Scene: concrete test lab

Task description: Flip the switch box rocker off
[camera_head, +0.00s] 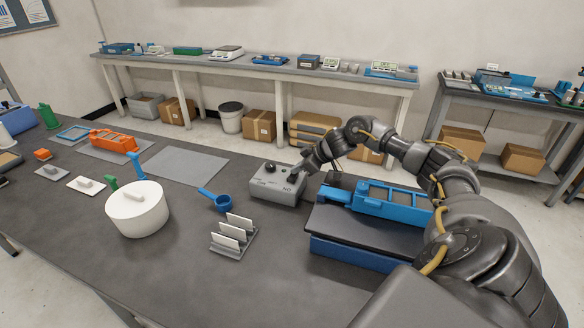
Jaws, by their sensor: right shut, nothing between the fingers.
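The switch box (272,190) is a grey box with dark lettering and dark controls on its top, standing near the middle of the dark table. My right gripper (296,175) is shut and empty, with its fingertips at the right part of the box's top. I cannot tell whether the fingertips touch it. The gripper partly covers that side of the box, and the rocker's position is too small to make out. My left gripper is not in view.
A blue tool (372,200) on a dark-topped blue block (335,247) lies right of the box. A blue scoop (222,202), a rack with white plates (232,238) and a white pot (137,212) stand left and in front. A grey mat (184,167) lies bare.

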